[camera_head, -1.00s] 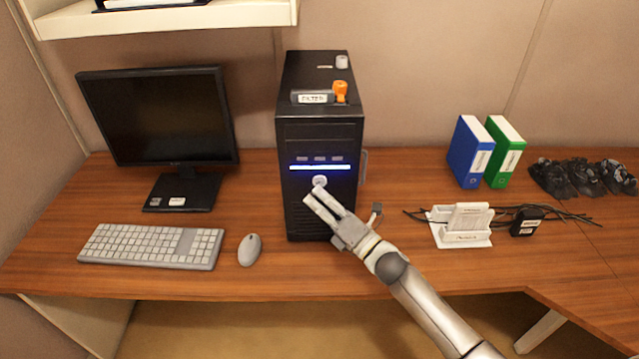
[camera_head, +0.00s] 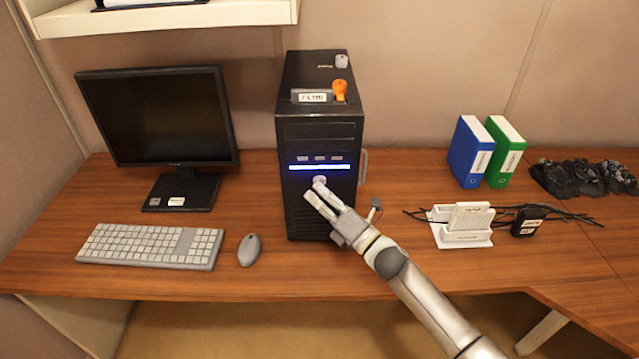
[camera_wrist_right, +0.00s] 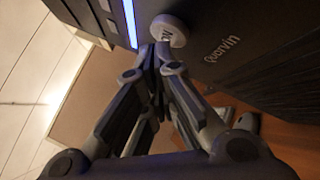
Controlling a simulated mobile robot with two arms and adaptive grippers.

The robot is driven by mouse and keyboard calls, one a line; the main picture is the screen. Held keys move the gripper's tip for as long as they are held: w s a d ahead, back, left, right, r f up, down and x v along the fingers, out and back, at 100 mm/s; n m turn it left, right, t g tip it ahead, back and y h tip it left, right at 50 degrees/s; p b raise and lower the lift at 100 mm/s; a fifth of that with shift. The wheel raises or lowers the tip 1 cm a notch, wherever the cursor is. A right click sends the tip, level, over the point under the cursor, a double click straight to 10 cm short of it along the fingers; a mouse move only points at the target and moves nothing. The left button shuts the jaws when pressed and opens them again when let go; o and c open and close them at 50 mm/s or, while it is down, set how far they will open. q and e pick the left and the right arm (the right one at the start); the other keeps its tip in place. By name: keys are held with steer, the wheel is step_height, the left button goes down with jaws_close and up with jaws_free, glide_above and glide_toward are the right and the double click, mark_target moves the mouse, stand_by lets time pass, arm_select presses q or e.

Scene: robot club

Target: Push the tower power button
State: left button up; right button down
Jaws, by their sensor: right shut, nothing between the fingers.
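The black computer tower (camera_head: 320,130) stands upright on the desk, its front facing me. Its round, pale power button (camera_head: 320,181) is below a lit blue-white strip (camera_head: 319,167). My right gripper (camera_head: 314,190) is shut and empty, with its fingertips at the lower edge of the button. In the right wrist view the button (camera_wrist_right: 171,30) is just beyond the fingertips of the right gripper (camera_wrist_right: 158,48); they look to be touching or very nearly touching it, I cannot tell which. My left gripper is not in view.
A monitor (camera_head: 155,115), keyboard (camera_head: 150,245) and mouse (camera_head: 249,250) are left of the tower on the wooden desk (camera_head: 270,280). To the right are blue (camera_head: 470,152) and green (camera_head: 506,152) binders, a white holder (camera_head: 462,225) and dark cables. An orange item (camera_head: 341,90) sits on the tower.

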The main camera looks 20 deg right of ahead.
steer(key=shift+w+d, duration=0.1)
steer(key=shift+w, duration=0.25)
steer(key=shift+s, duration=0.1)
stand_by(0.4)
steer(key=shift+s+a, duration=0.25)
steer(key=shift+s, duration=0.6)
steer(key=s+a+p, duration=0.1)
steer(key=s, duration=0.4)
steer(key=shift+s+a+p, duration=0.3)
steer(key=shift+s+a, duration=0.05)
steer(key=shift+s, duration=0.05)
steer(key=c, duration=2.2)
jaws_free()
